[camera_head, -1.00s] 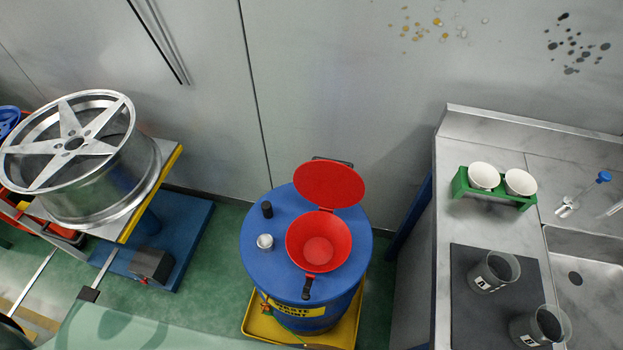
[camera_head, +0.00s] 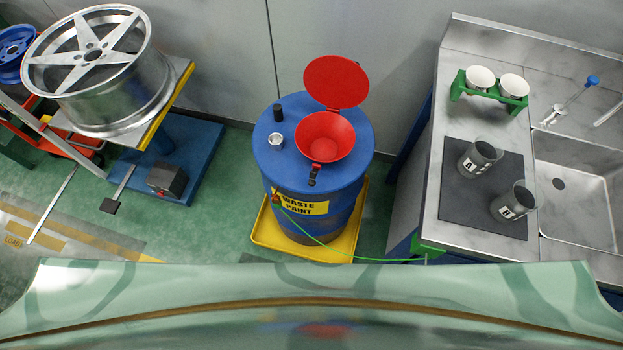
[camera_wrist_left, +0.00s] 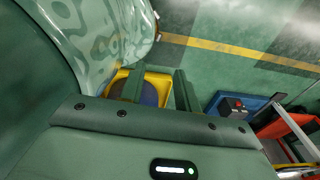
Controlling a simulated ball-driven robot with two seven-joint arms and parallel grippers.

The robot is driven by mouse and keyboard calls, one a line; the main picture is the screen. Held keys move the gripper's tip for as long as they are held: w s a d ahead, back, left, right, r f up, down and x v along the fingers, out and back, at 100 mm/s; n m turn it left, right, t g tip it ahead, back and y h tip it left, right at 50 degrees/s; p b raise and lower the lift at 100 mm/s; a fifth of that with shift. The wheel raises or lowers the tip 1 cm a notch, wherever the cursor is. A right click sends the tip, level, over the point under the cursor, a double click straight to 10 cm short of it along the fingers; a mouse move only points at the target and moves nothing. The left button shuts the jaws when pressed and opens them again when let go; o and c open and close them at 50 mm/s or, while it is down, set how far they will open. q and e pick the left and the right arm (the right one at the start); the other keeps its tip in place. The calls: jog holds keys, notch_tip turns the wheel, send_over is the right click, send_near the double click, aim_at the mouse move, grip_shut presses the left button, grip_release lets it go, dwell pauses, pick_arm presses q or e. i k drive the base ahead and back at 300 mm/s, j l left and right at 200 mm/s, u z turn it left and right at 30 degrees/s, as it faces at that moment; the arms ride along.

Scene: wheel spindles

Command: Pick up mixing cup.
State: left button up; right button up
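Two dark grey cups stand upright on a dark mat (camera_head: 455,205) on the steel counter at the right in the head view. Cup A (camera_head: 480,158) is further back, and cup B (camera_head: 514,202) is nearer and to its right. No gripper shows in the head view. In the left wrist view my left gripper (camera_wrist_left: 158,88) has its two dark green fingers apart, with nothing seen held between them. It is away from the cups, which do not show in that view. My right gripper is in neither view.
A blue waste paint drum (camera_head: 345,200) with a red funnel (camera_head: 345,135) stands in a yellow tray (camera_head: 265,235) left of the counter. A green rack (camera_head: 490,93) with white cups and a sink (camera_head: 590,205) share the counter. A wheel stand is at left.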

aim_at(485, 149)
jog(key=z, duration=1.4)
